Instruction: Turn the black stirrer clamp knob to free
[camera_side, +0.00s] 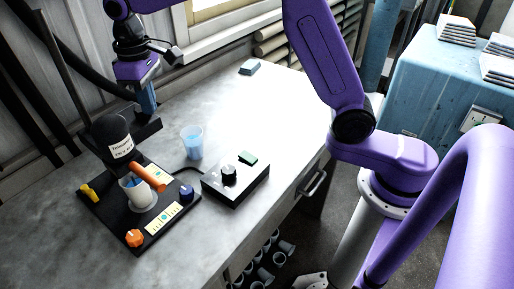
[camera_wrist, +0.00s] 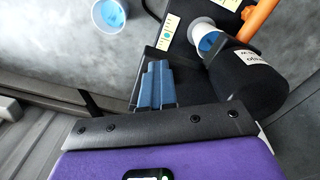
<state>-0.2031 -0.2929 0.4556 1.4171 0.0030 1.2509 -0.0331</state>
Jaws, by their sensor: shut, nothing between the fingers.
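The black stirrer head (camera_side: 112,135) with a white label stands above the black base plate (camera_side: 98,207) in the side view. It also shows at the right of the wrist view (camera_wrist: 250,82). A black bracket (camera_side: 143,133) extends right from behind it. I cannot clearly pick out the clamp knob on these black parts. My gripper (camera_side: 147,110) points down close to the bracket, its blue fingers shut and empty. In the wrist view the fingers (camera_wrist: 154,72) lie left of the head, over a dark part. Whether they touch it is unclear.
A white beaker (camera_side: 137,193) and an orange bar (camera_side: 148,177) are below the head. Orange (camera_side: 134,238), blue (camera_side: 186,194) and yellow (camera_side: 88,192) knobs are on the plate. A cup of blue liquid (camera_side: 192,141) and a control box (camera_side: 237,182) stand right.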

